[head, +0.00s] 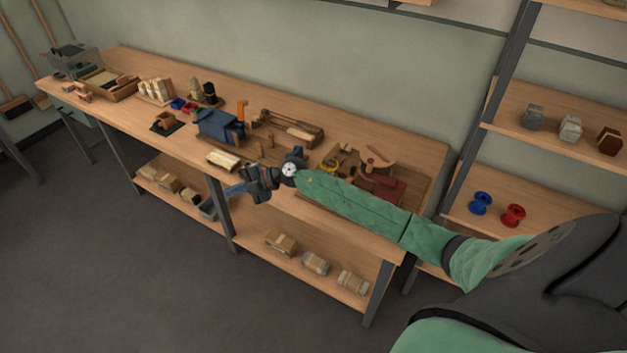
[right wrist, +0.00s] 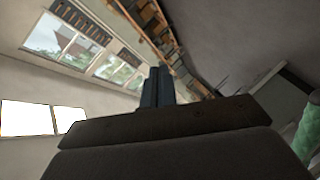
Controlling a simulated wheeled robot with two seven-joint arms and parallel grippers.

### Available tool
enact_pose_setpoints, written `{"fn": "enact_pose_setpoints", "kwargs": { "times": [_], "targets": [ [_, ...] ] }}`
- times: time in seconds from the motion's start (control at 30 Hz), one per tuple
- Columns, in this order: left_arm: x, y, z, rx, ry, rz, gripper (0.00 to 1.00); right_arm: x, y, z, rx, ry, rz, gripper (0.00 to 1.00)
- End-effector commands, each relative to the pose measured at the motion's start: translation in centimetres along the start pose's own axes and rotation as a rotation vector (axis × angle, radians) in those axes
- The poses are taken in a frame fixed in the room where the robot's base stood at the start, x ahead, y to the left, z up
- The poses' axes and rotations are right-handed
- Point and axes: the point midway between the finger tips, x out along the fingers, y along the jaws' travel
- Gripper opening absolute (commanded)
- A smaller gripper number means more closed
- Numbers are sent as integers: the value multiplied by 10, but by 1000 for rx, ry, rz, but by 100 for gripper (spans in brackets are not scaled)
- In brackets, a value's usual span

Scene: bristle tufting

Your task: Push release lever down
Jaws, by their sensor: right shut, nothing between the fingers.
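A blue machine (head: 213,126) stands on the workbench near its middle. An orange upright piece (head: 241,110) rises at its right end; I cannot tell for certain whether this is the release lever. My right gripper (head: 234,189) is shut and empty, near the bench's front edge, in front of and below the machine in the head view. Its closed dark fingers (right wrist: 157,88) also show in the right wrist view, with nothing between them. The gripper appears apart from the machine. My left gripper is out of view.
The workbench (head: 340,144) carries a pale block (head: 222,160), a wooden tray with tools (head: 292,128) and a red tool (head: 381,188) at the right. Packages (head: 281,242) lie on the lower shelf. Shelves with spools (head: 480,203) stand at right. The floor in front is clear.

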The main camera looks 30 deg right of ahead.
Motion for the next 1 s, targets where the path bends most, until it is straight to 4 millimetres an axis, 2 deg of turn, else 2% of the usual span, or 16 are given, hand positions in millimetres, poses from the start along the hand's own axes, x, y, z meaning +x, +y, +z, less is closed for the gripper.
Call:
{"fn": "enact_pose_setpoints", "kwargs": {
  "times": [0.03,0.17,0.27,0.4,0.6,0.8,1.0],
  "targets": [
    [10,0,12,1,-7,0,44,-7,-3,15,-13,-17,-75,0],
    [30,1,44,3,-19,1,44,-29,-17,52,-20,-73,-277,0],
    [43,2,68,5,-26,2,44,-54,-24,83,-12,-135,-428,0],
    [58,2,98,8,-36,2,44,-94,-30,121,19,-234,-612,0],
    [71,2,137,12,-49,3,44,-158,-28,166,86,-391,-830,0],
    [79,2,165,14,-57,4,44,-211,-23,192,156,-521,-974,0],
    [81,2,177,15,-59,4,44,-235,-19,202,192,-582,-1033,0]
  ]
}}
